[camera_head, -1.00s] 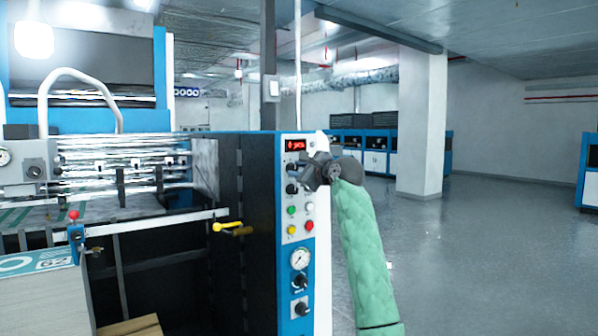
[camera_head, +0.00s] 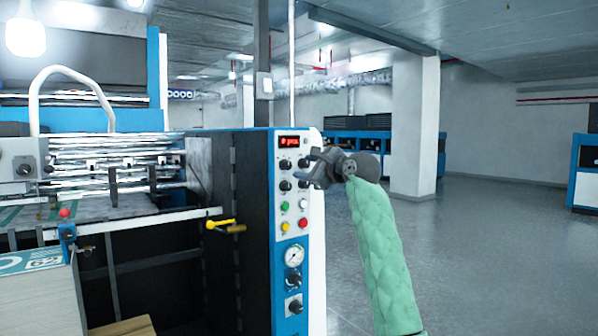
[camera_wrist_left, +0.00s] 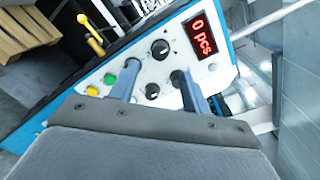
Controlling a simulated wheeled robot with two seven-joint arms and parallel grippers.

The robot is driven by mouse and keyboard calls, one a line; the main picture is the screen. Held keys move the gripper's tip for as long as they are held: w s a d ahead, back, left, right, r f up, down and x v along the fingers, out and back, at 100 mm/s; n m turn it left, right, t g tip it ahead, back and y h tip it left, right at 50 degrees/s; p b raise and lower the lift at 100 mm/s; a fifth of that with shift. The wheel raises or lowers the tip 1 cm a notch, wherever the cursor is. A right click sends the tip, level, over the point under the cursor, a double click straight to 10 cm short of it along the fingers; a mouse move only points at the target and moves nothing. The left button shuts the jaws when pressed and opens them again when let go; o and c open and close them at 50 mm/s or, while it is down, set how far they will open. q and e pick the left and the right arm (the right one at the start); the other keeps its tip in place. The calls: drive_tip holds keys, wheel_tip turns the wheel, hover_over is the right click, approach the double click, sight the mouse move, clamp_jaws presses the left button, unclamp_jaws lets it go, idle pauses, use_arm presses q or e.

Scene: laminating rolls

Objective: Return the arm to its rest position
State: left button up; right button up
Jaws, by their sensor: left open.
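My left gripper (camera_head: 314,170) is in front of the right edge of the machine's control panel (camera_head: 283,212). Its arm, in a green quilted sleeve, rises from the bottom. In the left wrist view, the two fingers of the left gripper (camera_wrist_left: 155,74) stand apart with nothing held between them. The panel shows beyond them, with black knobs and coloured buttons. The red display (camera_wrist_left: 201,36) there reads "0 pcs". Whether the fingertips touch the panel cannot be told. My right gripper is in neither view.
The large blue and black machine fills the left side. A yellow handle (camera_head: 221,224) sticks out from it. A paper stack (camera_head: 38,300) stands at lower left. A white pillar (camera_head: 414,125) and blue-white cabinets (camera_head: 352,155) are behind. The grey floor (camera_head: 480,260) at right is clear.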

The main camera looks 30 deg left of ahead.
use_arm(q)
drive_tip(key=shift+s+d, duration=0.2)
drive_tip(key=shift+d, duration=0.35)
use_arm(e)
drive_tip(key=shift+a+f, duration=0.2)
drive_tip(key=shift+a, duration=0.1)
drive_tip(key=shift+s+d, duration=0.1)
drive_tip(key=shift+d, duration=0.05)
use_arm(q)
drive_tip(key=shift+m, duration=0.3)
